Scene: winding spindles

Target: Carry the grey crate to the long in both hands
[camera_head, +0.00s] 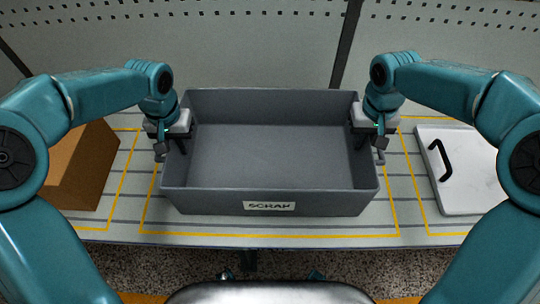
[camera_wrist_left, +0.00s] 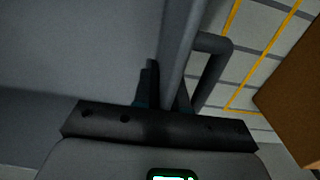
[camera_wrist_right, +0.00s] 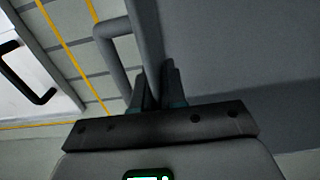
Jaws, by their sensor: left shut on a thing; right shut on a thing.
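The grey crate (camera_head: 270,202) stands on the table in the middle of the head view, empty, with a label reading "SCRAW" or similar on its front. My left gripper (camera_head: 172,152) is shut on the crate's left side wall; in the left wrist view its fingers (camera_wrist_left: 163,92) straddle the wall (camera_wrist_left: 186,40) beside a bar handle (camera_wrist_left: 218,70). My right gripper (camera_head: 372,142) is shut on the right side wall; in the right wrist view its fingers (camera_wrist_right: 160,88) straddle that wall (camera_wrist_right: 146,40) beside the other handle (camera_wrist_right: 110,60). The crate looks level.
A brown box (camera_head: 85,165) stands to the left of the crate. A white panel with a black handle (camera_head: 465,180) lies to the right. Yellow lines mark areas on the striped table (camera_head: 270,228). A perforated back panel (camera_head: 230,50) rises behind.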

